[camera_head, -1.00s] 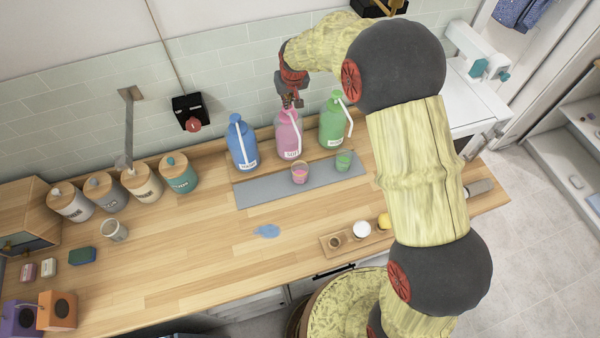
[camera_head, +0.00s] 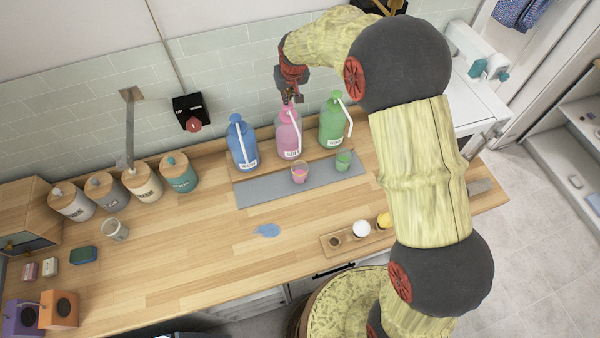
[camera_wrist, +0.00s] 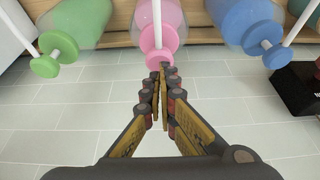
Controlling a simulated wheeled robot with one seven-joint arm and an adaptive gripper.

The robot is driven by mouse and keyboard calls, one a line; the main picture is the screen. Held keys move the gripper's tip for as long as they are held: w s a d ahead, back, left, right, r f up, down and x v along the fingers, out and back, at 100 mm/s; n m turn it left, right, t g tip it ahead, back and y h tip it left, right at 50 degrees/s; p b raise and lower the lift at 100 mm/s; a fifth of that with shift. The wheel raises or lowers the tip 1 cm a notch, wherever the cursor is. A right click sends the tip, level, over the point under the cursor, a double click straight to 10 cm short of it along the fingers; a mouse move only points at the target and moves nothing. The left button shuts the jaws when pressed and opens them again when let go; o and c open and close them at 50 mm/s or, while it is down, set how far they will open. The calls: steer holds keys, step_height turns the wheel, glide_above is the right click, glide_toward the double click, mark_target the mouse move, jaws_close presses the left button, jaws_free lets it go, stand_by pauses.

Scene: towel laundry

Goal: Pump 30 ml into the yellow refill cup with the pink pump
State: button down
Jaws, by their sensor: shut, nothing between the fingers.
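The pink pump bottle (camera_head: 289,139) stands on the counter between a blue and a green one. My gripper (camera_head: 287,99) is just above its pump head, fingers shut and empty. In the wrist view the fingertips (camera_wrist: 161,70) are right at the pink pump head (camera_wrist: 159,57); I cannot tell whether they touch it. A small cup (camera_head: 300,174) with pink contents stands on the grey strip in front of the pink bottle. Its wall looks pinkish to yellowish, and its fill level is too small to read.
The blue pump bottle (camera_head: 242,146) and the green pump bottle (camera_head: 334,124) stand close on either side. A green cup (camera_head: 343,160) is on the grey strip (camera_head: 262,190). A blue spill (camera_head: 266,231) and a small wooden tray (camera_head: 330,247) lie nearer the front.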

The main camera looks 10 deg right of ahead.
step_height(320, 180, up, 6)
steer(key=shift+p, duration=1.15)
steer(key=shift+s, duration=0.1)
steer(key=shift+g, duration=0.9)
steer(key=s+f, duration=0.1)
steer(key=s, duration=0.1)
steer(key=s+f, duration=0.1)
steer(key=s+d+f, duration=0.1)
steer(key=s, duration=0.1)
steer(key=shift+s+d+f, duration=0.1)
steer(key=shift+s+f, duration=0.1)
steer(key=shift+s, duration=0.1)
steer(key=s+d+f+t+b, duration=0.1)
steer(key=s+d+b, duration=0.3)
steer(key=s+b, duration=0.4)
steer(key=s+d+f+m+t+b, duration=0.1)
steer(key=s+d+b, duration=0.4)
steer(key=s, duration=1.1)
steer(key=s+d+f+m+b, duration=0.1)
steer(key=s+d+b, duration=0.3)
steer(key=s+b, duration=0.7)
steer(key=shift+s+d+f+t+h, duration=0.2)
steer(key=shift+s+f+t+h, duration=0.2)
steer(key=shift+s+f, duration=0.45)
